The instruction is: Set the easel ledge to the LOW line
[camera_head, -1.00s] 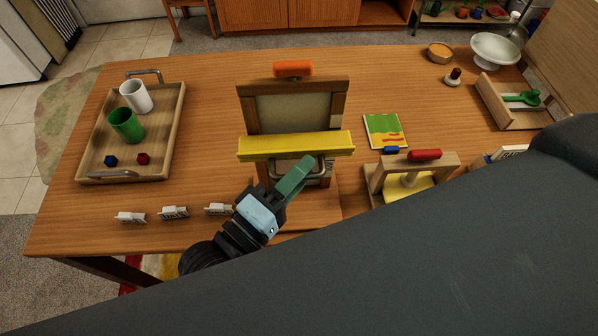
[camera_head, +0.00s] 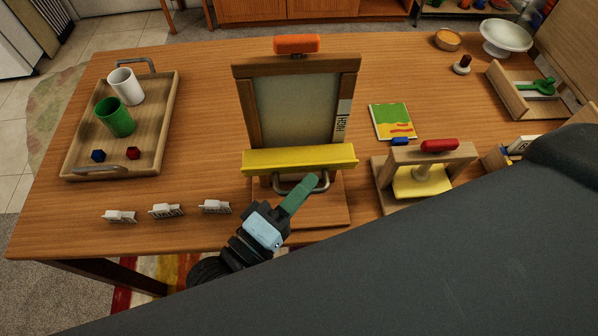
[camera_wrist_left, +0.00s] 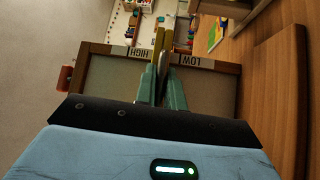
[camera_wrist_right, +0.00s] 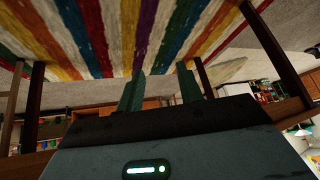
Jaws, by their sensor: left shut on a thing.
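The wooden easel (camera_head: 246,105) stands upright on the table with an orange knob (camera_head: 297,44) on top. Its yellow ledge (camera_head: 300,160) crosses the lower part, with a grey loop handle (camera_head: 323,184) below. The HIGH label (camera_head: 341,127) shows above the ledge on the right post. In the left wrist view the ledge (camera_wrist_left: 158,45) lies between the HIGH label (camera_wrist_left: 131,52) and the LOW label (camera_wrist_left: 197,62). My left gripper (camera_head: 309,186) is shut on the ledge handle. My right gripper (camera_wrist_right: 159,85) is open and empty, with a striped rug in its view.
Left is a tray (camera_head: 165,125) with white and green cups and two small cubes. Small white cards (camera_head: 166,210) stand along the front edge. Right of the easel are a painted card (camera_head: 393,121) and a wooden stand with a red handle (camera_head: 440,145). My dark arm covers the lower right.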

